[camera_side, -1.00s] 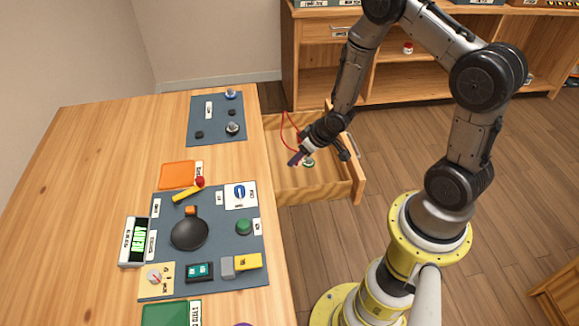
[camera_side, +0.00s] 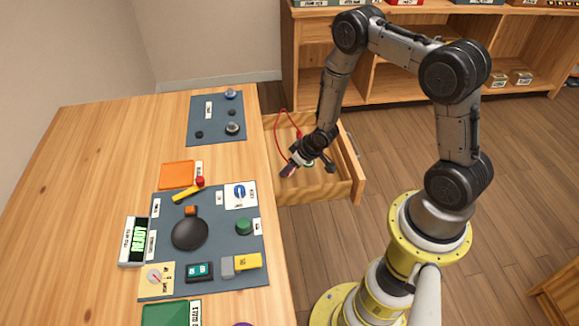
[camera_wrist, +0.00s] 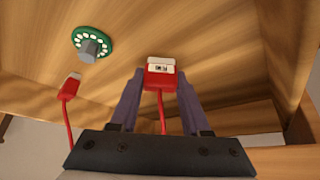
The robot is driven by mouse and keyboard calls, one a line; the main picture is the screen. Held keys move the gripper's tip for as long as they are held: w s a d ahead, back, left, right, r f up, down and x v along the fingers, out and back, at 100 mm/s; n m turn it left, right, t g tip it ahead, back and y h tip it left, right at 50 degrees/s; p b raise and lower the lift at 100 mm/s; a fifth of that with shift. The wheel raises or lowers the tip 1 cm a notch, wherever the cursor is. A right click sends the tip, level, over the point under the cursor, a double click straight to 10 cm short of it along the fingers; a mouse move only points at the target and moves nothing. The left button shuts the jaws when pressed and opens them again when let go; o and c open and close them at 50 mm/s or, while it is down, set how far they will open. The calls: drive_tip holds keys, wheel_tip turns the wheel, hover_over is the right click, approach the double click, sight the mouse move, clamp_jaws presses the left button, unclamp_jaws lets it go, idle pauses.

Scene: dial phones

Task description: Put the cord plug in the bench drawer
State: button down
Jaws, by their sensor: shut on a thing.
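The red cord plug (camera_wrist: 161,73) is between my gripper's fingertips (camera_wrist: 160,88), and its red cord trails back toward the wrist. My gripper is shut on it, inside the outline of the open bench drawer (camera_side: 312,193). In the side view my gripper (camera_side: 288,171) is near the drawer's left side, by the bench edge. The cord's loop (camera_side: 281,122) rises at the drawer's back left. A second red plug end (camera_wrist: 72,87) shows left of the fingers. I cannot tell the held plug's height above the drawer floor.
A green dial with a grey knob (camera_wrist: 92,45) lies on the drawer floor. The bench top (camera_side: 90,180) beside the drawer carries a dark mat (camera_side: 205,260) with several parts. A shelf unit (camera_side: 400,48) stands behind. The drawer's front right floor looks clear.

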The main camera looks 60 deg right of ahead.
drive_tip(key=shift+f, duration=0.15)
drive_tip(key=shift+c, duration=1.8)
unclamp_jaws()
